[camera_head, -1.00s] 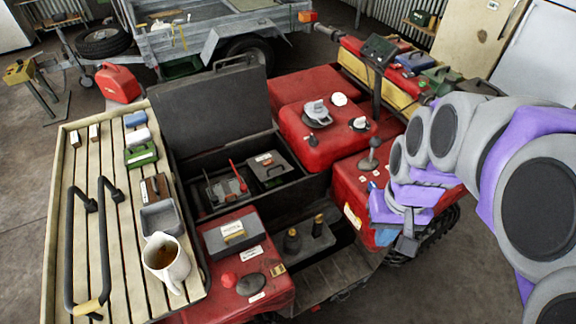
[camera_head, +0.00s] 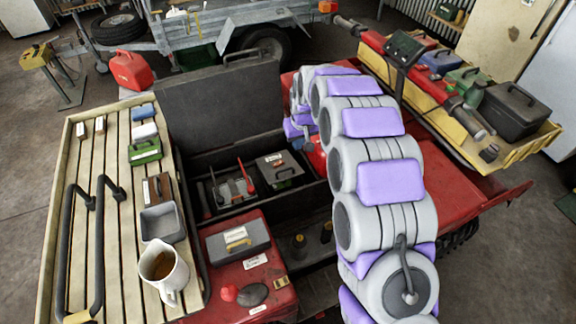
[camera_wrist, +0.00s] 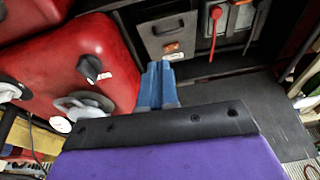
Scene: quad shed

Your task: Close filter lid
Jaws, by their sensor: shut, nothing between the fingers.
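A large dark lid (camera_head: 208,103) stands open, upright at the back edge of a dark box (camera_head: 203,212) in the head view. No other open lid shows, but I see no label naming it the filter lid. Inside the box are a small grey case (camera_head: 280,167) with a handle and red-handled tools. In the wrist view the grey case (camera_wrist: 168,42) lies beyond my gripper (camera_wrist: 157,85), whose blue fingers are together and empty. A dark flat panel (camera_wrist: 235,98) lies to their right, probably the lid. My arm hides most of the gripper in the head view.
A red tank (camera_wrist: 75,60) with caps is left of my fingers in the wrist view. In the head view, a slatted rack (camera_head: 120,225) with a mug (camera_head: 163,268) and small boxes is at left. A yellow tray (camera_head: 545,135) with cases is at right.

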